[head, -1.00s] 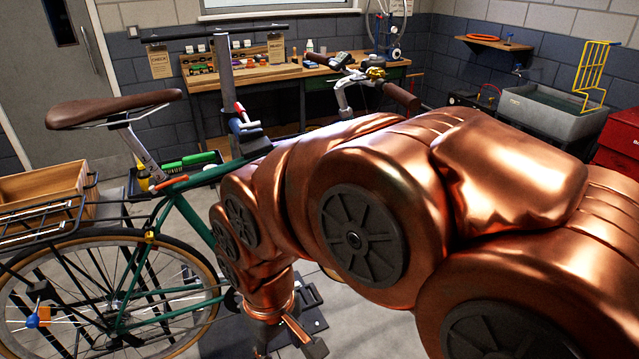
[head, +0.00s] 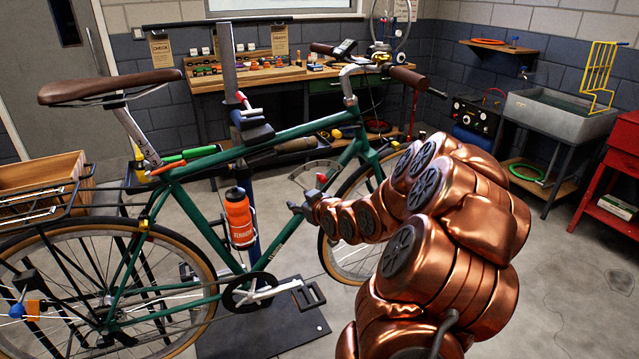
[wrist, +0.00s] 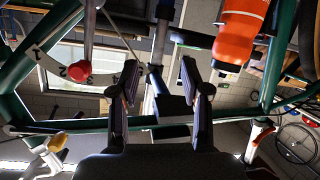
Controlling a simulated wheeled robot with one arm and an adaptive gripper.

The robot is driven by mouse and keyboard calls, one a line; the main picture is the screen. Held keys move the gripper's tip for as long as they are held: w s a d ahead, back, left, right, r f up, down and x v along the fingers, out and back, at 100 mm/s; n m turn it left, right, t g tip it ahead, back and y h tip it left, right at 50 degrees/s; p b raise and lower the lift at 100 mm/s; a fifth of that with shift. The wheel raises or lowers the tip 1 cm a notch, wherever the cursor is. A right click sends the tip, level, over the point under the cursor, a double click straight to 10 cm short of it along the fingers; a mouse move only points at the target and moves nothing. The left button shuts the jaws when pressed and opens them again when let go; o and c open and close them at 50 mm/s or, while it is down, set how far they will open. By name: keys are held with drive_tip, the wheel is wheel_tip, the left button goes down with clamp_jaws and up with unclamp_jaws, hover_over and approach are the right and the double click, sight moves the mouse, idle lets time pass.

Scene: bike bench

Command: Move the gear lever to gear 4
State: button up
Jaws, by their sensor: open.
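The gear lever shows in the wrist view as a thin rod with a red knob (wrist: 78,72), left of my gripper. The knob lies over a curved pale plate with number marks (wrist: 105,79); a 2 seems to show beside the knob, but I cannot tell the set gear. In the head view the plate (head: 312,170) is by the green bike frame, with the small red knob (head: 321,178) near its lower edge. My gripper (wrist: 160,82) is open, with nothing between its fingers, apart from the knob. In the head view my gripper (head: 298,205) is small beside the plate.
The green bike frame (head: 195,165) stands clamped at the left. An orange bottle (head: 240,218) hangs on it near my gripper, and it also shows in the wrist view (wrist: 236,35). A workbench (head: 285,78) is behind.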

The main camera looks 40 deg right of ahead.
sight(319, 176)
drive_tip(key=s+d+t+h, duration=0.1)
drive_tip(key=d, duration=0.1)
drive_tip(key=s+d+r+t, duration=0.1)
drive_tip(key=d, duration=0.2)
drive_tip(key=s+d+m+t+h+b, duration=0.1)
drive_tip(key=d, duration=0.2)
drive_tip(key=shift+d+r+h, duration=0.2)
drive_tip(key=shift+r+h, duration=0.05)
drive_tip(key=shift+h, duration=0.05)
drive_tip(key=shift+w+d+r, duration=0.1)
drive_tip(key=shift+w+d, duration=0.05)
drive_tip(key=shift+w, duration=0.25)
drive_tip(key=shift+p+x, duration=0.75)
drive_tip(key=shift+x, duration=2.75)
clamp_jaws()
